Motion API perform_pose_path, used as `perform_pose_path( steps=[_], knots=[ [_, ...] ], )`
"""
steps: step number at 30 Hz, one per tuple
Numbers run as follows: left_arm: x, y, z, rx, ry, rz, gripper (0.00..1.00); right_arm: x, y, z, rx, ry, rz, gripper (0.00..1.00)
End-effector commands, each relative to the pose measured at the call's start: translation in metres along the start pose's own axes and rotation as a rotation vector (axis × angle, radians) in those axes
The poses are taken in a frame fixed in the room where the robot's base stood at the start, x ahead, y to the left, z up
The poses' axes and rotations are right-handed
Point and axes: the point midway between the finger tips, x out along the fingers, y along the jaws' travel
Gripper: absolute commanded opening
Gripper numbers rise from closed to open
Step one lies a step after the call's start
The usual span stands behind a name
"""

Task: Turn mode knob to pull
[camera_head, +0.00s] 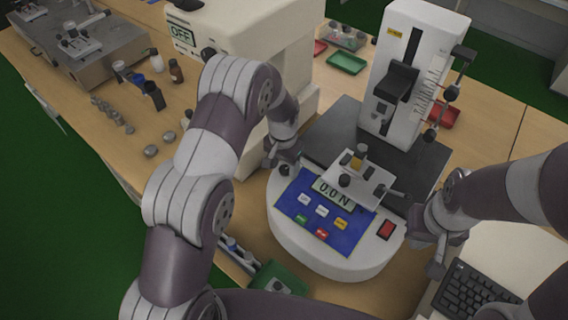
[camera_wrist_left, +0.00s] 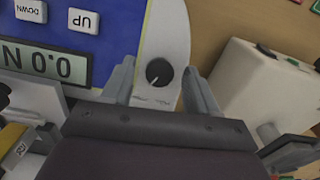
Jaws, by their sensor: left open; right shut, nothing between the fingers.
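The mode knob (camera_wrist_left: 158,72) is a small black round knob with a light pointer line, on the white edge of the force tester's base. Tiny lettering beneath it is too blurred to read. My left gripper (camera_head: 284,160) is open above the knob; in the left wrist view its two fingers show on either side of the knob, apart from it. The tester's display (camera_head: 334,194) reads 0.0 N, on a blue panel (camera_head: 345,235) with several buttons. My right gripper (camera_head: 432,240) is shut and empty beside the base's right side.
The tester's white column (camera_head: 408,50) rises behind the base. A red switch (camera_head: 387,229) sits at the base's right. A white machine (camera_head: 240,25) showing OFF stands behind my left arm. A black keyboard (camera_head: 475,293) lies at lower right. Small bottles and weights stand on the left table.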

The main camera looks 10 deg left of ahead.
Motion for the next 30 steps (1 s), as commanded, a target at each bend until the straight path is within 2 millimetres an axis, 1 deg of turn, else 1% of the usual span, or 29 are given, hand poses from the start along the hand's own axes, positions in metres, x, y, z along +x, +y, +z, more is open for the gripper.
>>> perform_pose_path(
  steps=[1,2,3,5,6,7,14,20,30],
  knots=[
    [-0.0001,0.0,0.0,0.0,0.0,0.0,0.59,0.0002,0.0,0.0,0.0,0.0,0.0,0.0],
    [-0.0001,0.0,0.0,0.0,0.0,0.0,0.52,0.0002,0.0,0.0,0.0,0.0,0.0,0.0],
    [-0.0002,0.0,0.0,0.0,0.0,0.0,0.39,0.0002,0.0,0.0,0.0,0.0,0.0,0.0],
    [-0.0002,0.0,0.0,0.0,0.0,0.0,0.2,0.0002,0.0,0.0,0.0,0.0,0.0,0.0],
    [-0.0003,0.0,0.0,0.0,0.0,0.0,0.07,0.0001,0.0,0.0,0.0,0.0,0.0,0.0],
    [-0.0003,0.0,0.0001,0.0,0.0,0.0,0.03,0.0001,0.0,0.0,0.0,0.0,0.0,0.0],
    [-0.0004,-0.0002,0.0001,-0.012,0.0,0.004,0.03,0.0005,0.0,0.0001,0.0,0.0,0.0,0.0],
    [-0.0002,-0.0007,0.0002,-0.082,-0.001,0.025,0.03,0.0022,0.0,0.0003,0.0,0.0,0.0,0.0],
    [0.0001,-0.0023,0.0002,-0.351,0.0,0.108,0.03,0.008,0.0,0.0009,0.0,0.0,0.0,0.0]
  ],
)
